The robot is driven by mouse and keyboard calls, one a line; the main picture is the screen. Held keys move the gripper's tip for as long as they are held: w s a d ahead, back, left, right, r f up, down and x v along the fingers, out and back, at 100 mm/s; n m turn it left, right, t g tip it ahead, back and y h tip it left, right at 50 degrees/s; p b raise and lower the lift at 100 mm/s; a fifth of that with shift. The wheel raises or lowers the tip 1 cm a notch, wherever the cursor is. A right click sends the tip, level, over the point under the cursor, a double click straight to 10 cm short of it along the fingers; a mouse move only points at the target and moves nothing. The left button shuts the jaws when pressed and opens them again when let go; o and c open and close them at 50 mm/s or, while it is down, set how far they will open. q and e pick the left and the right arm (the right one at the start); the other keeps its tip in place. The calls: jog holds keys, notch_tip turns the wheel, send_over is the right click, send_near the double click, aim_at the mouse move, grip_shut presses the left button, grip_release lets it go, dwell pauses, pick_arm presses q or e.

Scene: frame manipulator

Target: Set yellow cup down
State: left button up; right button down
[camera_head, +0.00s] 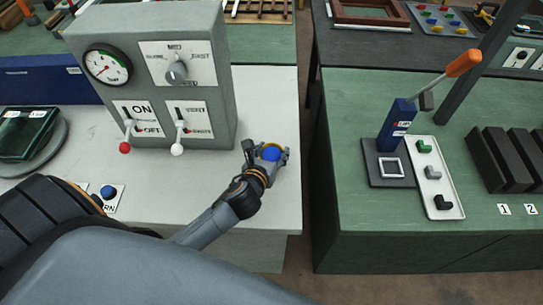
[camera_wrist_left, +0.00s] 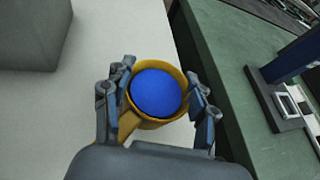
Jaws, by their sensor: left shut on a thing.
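The yellow cup (camera_wrist_left: 131,122) is between the fingers of my left gripper (camera_wrist_left: 157,105) in the left wrist view. A blue round thing (camera_wrist_left: 156,92) fills its opening. The cup's handle side points toward my wrist. In the head view the cup's yellow rim (camera_head: 271,145) shows at the end of my left arm, over the right edge area of the light grey table (camera_head: 255,110). My left gripper (camera_head: 267,156) is shut on the cup. Whether the cup's base touches the table is hidden. My right gripper is not in view.
A grey control box (camera_head: 215,105) with a gauge, knob and two levers stands left of the cup. A blue button (camera_head: 108,192) lies at the table's front left. A gap separates this table from the green bench (camera_head: 350,235), which bears a lever press (camera_head: 396,125) and a white tray (camera_head: 430,188).

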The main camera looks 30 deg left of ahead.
pick_arm(q)
notch_tip(320, 180, down, 2)
jog(key=shift+s+f, duration=0.1)
jog(key=shift+f, duration=0.05)
jog(key=shift+f, duration=0.2)
jog(key=o, duration=1.1)
jog(key=shift+o, duration=0.2)
